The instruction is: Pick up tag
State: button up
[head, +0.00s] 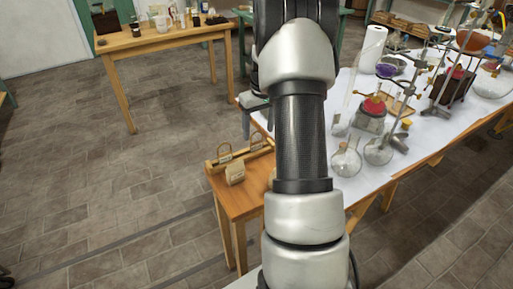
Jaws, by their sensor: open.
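A small beige tag-like piece (235,174) stands near the front left corner of the wooden table end. I cannot read any marking on it. My gripper (248,115) shows only partly at the left of my arm, above the table's left edge. It is open, and I see nothing between its fingers. It is apart from the tag-like piece, farther back in the picture. My arm hides much of the gripper and the table's middle.
A wooden rack (240,157) with loops stands just behind the tag-like piece. Round glass flasks (346,160) and metal stands crowd the white-covered table (425,139) at right. Another wooden table (150,40) stands at the back left. The tiled floor (110,190) at left is clear.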

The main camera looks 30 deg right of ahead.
aim_at(257, 141)
jog(key=f, duration=0.3)
jog(key=f+b, duration=0.1)
jog(key=f, duration=0.1)
jog(key=shift+w+a+f, duration=0.15)
jog(key=shift+a+f, duration=0.1)
jog(key=shift+f, duration=0.05)
jog(key=c, duration=1.1)
